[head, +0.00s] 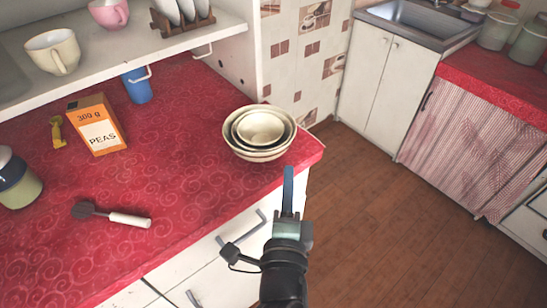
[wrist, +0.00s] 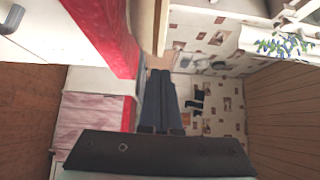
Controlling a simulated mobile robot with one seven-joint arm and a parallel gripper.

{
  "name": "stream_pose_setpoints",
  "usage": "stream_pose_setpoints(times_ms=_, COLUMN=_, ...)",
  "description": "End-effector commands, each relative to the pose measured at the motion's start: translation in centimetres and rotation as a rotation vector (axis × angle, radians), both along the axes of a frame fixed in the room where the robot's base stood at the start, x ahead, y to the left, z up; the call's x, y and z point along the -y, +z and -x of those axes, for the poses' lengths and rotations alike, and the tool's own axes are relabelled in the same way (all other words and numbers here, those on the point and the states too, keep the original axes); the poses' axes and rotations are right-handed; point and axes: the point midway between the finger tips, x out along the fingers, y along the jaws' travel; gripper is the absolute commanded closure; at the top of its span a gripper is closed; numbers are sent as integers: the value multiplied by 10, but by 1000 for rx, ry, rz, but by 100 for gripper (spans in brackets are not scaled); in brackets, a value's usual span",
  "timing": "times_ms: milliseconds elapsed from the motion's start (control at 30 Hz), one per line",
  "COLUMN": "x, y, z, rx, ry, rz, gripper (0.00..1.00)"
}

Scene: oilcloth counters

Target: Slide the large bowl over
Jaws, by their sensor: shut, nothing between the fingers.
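A nested stack of cream bowls (head: 260,128) sits on the red counter near its right corner. The large bowl (head: 257,154) is the outermost one, with smaller bowls inside it. My gripper (head: 288,172) is in front of the counter's edge, just below and to the right of the bowls in the head view, and looks apart from them. Its blue fingers are together and empty; they also show shut in the wrist view (wrist: 160,75). The bowls cannot be made out in the wrist view.
The red counter (head: 185,125) also holds a peas box (head: 97,124), a blue cup (head: 138,86), a white-handled utensil (head: 112,215) and a jar (head: 18,180). A shelf (head: 110,65) with cups overhangs the back. The surface left of the bowls is clear.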

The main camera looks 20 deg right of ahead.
Motion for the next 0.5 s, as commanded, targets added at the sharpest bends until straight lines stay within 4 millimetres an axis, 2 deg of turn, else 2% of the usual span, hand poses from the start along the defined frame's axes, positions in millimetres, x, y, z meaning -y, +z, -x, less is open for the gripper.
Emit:
stream_pose_setpoints(times_ms=33, x=-2, y=2, z=-10, rx=2, ry=4, rz=-1, gripper=100)
stream_pose_setpoints(times_ms=200, x=-10, y=1, z=-30, rx=0, ry=1, rz=0, gripper=100)
stream_pose_setpoints(times_ms=500, x=-15, y=0, z=-40, rx=0, ry=1, rz=0, gripper=100)
